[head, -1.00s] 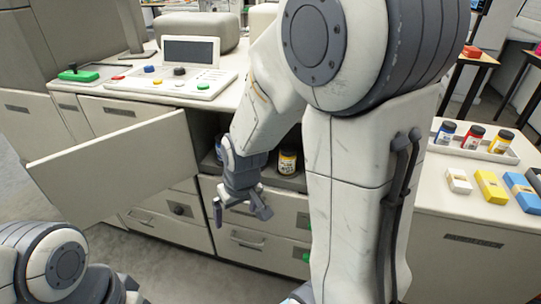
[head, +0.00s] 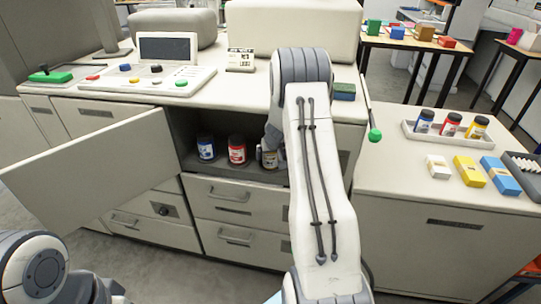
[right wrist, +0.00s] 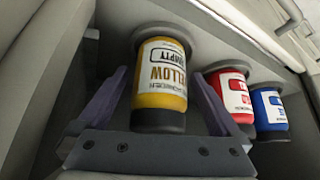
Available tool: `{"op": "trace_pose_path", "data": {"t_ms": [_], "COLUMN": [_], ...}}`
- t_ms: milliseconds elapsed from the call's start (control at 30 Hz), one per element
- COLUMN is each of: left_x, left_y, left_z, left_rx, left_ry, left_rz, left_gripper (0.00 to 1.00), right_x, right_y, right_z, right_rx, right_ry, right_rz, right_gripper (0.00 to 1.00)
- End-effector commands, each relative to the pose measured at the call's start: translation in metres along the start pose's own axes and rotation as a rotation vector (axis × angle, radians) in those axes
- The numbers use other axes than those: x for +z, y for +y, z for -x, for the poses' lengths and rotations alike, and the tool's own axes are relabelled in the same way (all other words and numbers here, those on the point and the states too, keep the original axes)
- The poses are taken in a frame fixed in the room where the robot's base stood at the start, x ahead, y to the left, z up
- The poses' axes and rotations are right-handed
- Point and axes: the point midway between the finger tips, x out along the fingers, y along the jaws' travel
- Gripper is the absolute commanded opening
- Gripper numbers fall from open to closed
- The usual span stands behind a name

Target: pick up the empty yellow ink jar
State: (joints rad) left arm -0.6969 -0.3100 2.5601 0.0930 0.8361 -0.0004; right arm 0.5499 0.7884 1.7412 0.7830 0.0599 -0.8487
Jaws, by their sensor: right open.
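In the head view the jar (head: 269,160) is partly hidden by my right arm. My right gripper (right wrist: 158,95) is open, with one finger on each side of the jar and small gaps visible. In the head view my right gripper (head: 266,150) is mostly hidden behind its own arm. My left arm shows at the lower left, but its gripper is not in view.
A red jar (head: 237,150) and a blue jar (head: 206,148) stand left of the yellow one on the shelf. The cabinet door (head: 95,170) hangs open at the left. A tray (head: 410,133) on the right counter holds blue, red and yellow jars.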

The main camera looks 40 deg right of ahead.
Motion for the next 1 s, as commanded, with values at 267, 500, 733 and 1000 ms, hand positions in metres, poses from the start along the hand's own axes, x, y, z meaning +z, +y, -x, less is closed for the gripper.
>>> {"op": "trace_pose_path", "data": {"t_ms": [267,500,733,1000], "left_x": [0.0001,0.0000,0.0000,0.0002], "left_y": [-0.0001,-0.0001,-0.0001,-0.0003], "left_z": [-0.0012,-0.0012,-0.0012,-0.0038], "left_rx": [0.000,0.000,0.000,0.000], "left_ry": [0.000,0.000,0.000,0.000], "left_rz": [0.000,0.000,0.000,0.000], "left_gripper": [0.50,0.50,0.50,0.50], "right_x": [-0.0003,-0.0001,-0.0004,0.0014], "right_y": [0.0004,0.0008,0.0010,0.0011], "right_z": [-0.0171,-0.0166,-0.0163,-0.0099], "right_rx": [0.000,0.000,0.000,0.000], "right_ry": [0.001,0.000,0.001,0.001], "right_rz": [0.000,0.000,-0.001,-0.001], "right_gripper": [1.00,0.54,0.16,0.16]}}
